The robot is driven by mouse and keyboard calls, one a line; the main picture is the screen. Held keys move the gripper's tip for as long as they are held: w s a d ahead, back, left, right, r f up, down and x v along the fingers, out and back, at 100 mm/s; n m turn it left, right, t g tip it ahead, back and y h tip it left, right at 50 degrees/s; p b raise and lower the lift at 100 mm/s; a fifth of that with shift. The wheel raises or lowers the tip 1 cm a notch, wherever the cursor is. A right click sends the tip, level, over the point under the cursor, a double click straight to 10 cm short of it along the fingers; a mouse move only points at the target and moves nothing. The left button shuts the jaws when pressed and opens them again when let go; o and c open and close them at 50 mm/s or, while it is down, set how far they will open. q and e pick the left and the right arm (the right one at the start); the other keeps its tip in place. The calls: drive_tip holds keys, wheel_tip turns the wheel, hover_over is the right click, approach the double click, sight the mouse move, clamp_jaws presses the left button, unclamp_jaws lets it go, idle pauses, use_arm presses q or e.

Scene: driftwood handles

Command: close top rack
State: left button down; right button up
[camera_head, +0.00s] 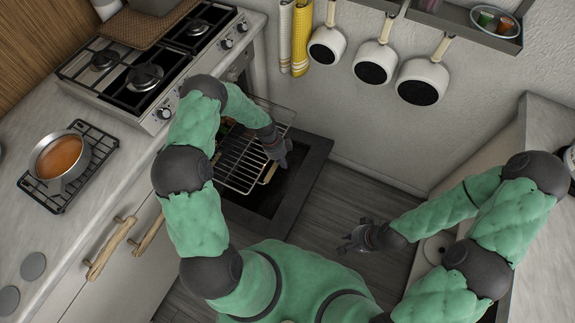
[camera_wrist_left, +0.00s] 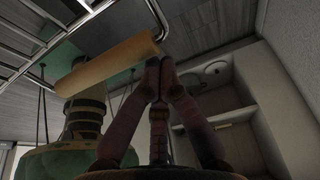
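A wire oven rack (camera_head: 240,165) sticks out of the oven above its lowered dark door (camera_head: 300,185). Its pale wooden front handle (camera_head: 268,174) lies beside my left gripper (camera_head: 279,158). In the left wrist view, the wooden handle (camera_wrist_left: 107,66) and rack wires (camera_wrist_left: 45,38) are at upper left. My left gripper (camera_wrist_left: 160,62) has its fingertips together there, by the handle's right end, with nothing seen between them; contact is unclear. My right gripper (camera_head: 355,240) hangs over the floor, away from the rack; its finger opening is unclear. My left arm hides part of the oven.
A gas stove (camera_head: 143,75) and a counter with a pan of orange-brown food (camera_head: 60,160) are at left. White pans (camera_head: 373,62) hang on the back wall beside a yellow towel (camera_head: 301,38). Grey floor (camera_head: 335,205) lies clear right of the door.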

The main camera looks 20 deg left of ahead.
sight(253, 152)
use_arm(q)
drive_tip(key=shift+a, duration=0.1)
drive_tip(key=a+b, duration=0.1)
drive_tip(key=a, duration=0.4)
drive_tip(key=a+b, duration=0.2)
drive_tip(key=a, duration=0.2)
drive_tip(key=w+a+b, duration=0.1)
drive_tip(key=a+b, duration=0.1)
drive_tip(key=a, duration=0.3)
drive_tip(key=shift+a, duration=0.45)
drive_tip(key=shift+w, duration=0.1)
